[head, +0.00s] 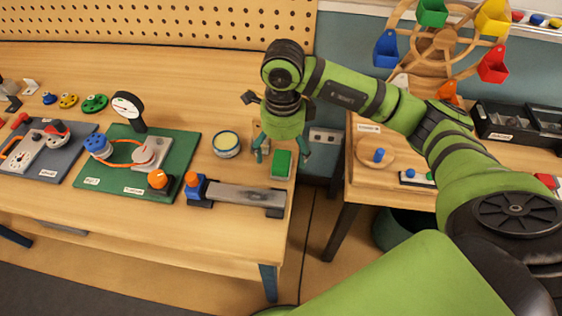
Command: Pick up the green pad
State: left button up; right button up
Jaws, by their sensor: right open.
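The green pad (281,163) is a small green block with a pale lower edge. It lies near the right end of the left workbench (235,250). My right gripper (282,158) points down over the pad, with its fingers spread open, one on the left of the pad and one on the right. I cannot tell how far the fingertips are above the bench or whether they touch the pad. My left gripper is not in view.
A round tin (227,144) stands left of the pad. A metal bar with a blue-and-orange clamp (197,188) lies just in front. A green board (110,177) with a gauge is further left. A gap separates the right table (350,195), with a colourful wheel (440,40) behind.

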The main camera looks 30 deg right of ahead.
aim_at(281, 159)
notch_tip(281, 159, down, 4)
jog(key=shift+w+a+r+p, duration=0.15)
jog(key=shift+p, duration=0.6)
jog(key=shift+f, duration=0.55)
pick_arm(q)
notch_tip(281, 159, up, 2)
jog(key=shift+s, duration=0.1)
pick_arm(e)
jog(key=c, duration=1.5)
